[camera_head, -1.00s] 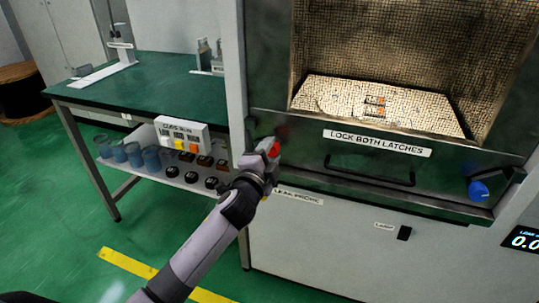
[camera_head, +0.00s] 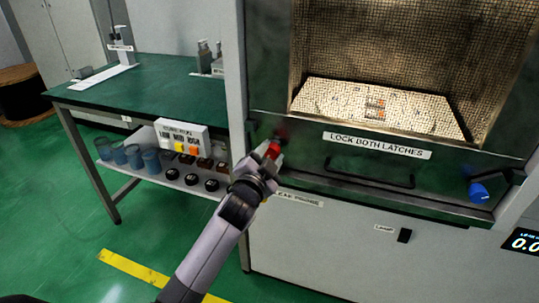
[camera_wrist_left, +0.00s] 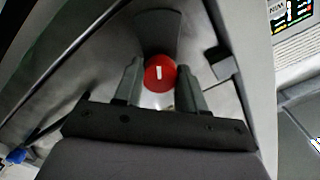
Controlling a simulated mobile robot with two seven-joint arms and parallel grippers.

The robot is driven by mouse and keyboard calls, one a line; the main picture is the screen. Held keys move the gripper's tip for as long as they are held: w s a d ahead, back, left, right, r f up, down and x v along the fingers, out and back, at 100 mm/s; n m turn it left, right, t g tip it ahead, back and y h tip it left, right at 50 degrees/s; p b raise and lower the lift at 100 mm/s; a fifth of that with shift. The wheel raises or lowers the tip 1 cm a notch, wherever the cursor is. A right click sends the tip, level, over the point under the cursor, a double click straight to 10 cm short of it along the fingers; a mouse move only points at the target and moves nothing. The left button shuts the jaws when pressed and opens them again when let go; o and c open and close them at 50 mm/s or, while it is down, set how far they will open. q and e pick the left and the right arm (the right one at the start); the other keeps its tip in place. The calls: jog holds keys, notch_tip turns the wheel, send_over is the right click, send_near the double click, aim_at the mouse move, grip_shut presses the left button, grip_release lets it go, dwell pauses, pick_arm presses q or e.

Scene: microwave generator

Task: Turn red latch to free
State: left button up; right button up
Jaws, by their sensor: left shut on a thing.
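The red latch (camera_head: 273,150) is a red knob at the left end of the microwave door's lower frame. In the left wrist view the red latch (camera_wrist_left: 160,73) shows as a round red cap with a short white mark, between the two fingers. My left gripper (camera_head: 268,155) is at the latch and shut on it; the fingers also show in the left wrist view (camera_wrist_left: 160,88), one on each side of the cap. The fingers hide part of the latch in the head view. My right gripper is not in view.
A blue latch (camera_head: 479,191) sits at the door's right end. A dark door handle (camera_head: 370,176) runs below the "LOCK BOTH LATCHES" label (camera_head: 377,144). A green-topped bench (camera_head: 160,95) with a lower shelf of blue cups (camera_head: 133,155) stands left.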

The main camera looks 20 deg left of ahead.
pick_arm(q)
jog(key=o, duration=1.1)
jog(key=shift+c, duration=0.2)
jog(key=s, duration=0.7)
jog(key=shift+a, duration=0.15)
jog(key=shift+s+p, duration=0.15)
jog(key=shift+p, duration=0.15)
